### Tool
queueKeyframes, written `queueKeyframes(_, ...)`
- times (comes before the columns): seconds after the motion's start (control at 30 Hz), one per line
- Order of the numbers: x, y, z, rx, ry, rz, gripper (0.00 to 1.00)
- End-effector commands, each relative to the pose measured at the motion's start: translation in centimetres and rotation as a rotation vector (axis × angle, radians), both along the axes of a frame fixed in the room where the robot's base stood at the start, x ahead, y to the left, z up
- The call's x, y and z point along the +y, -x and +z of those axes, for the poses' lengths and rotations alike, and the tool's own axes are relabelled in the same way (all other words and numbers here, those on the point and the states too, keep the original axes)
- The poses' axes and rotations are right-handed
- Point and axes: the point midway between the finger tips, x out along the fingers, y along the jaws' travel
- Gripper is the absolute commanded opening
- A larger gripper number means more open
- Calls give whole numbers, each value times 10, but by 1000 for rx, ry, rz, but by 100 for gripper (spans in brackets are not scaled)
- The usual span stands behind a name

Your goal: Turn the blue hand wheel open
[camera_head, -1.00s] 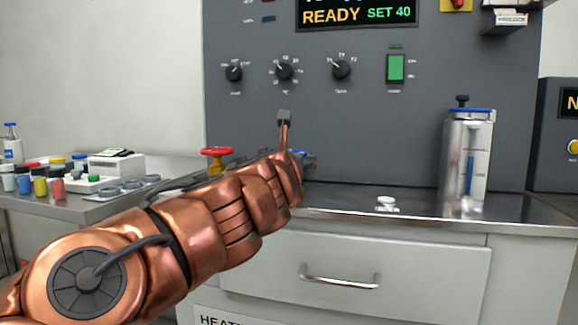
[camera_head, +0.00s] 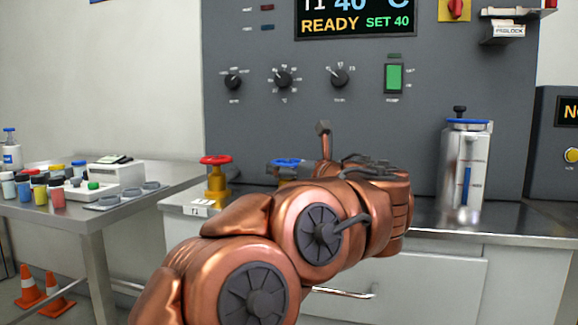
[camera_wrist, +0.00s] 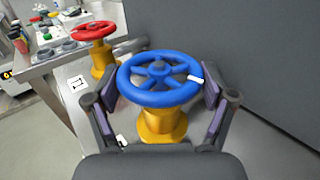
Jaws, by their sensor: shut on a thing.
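The blue hand wheel (camera_wrist: 160,78) sits on a yellow valve body (camera_wrist: 163,125) on the steel bench, in the middle of the wrist view. A white mark shows on the right of its rim. My gripper (camera_wrist: 160,88) is shut on the wheel, with one pad at the left of the rim and one at the right. In the head view the wheel (camera_head: 286,162) shows only in part behind my arm; its valve body and my gripper's fingers are hidden there.
A red hand wheel (camera_head: 215,160) on a yellow valve stands left of the blue one, close by. A grey control panel (camera_head: 300,120) rises behind the bench. Small jars (camera_head: 40,190) stand on the left table.

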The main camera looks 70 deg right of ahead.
Motion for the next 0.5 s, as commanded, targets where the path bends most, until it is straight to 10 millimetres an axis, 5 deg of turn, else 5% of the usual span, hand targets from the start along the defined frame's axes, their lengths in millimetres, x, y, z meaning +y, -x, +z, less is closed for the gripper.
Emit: queueKeyframes(0.5,-3,3,2,-12,6,303,48)
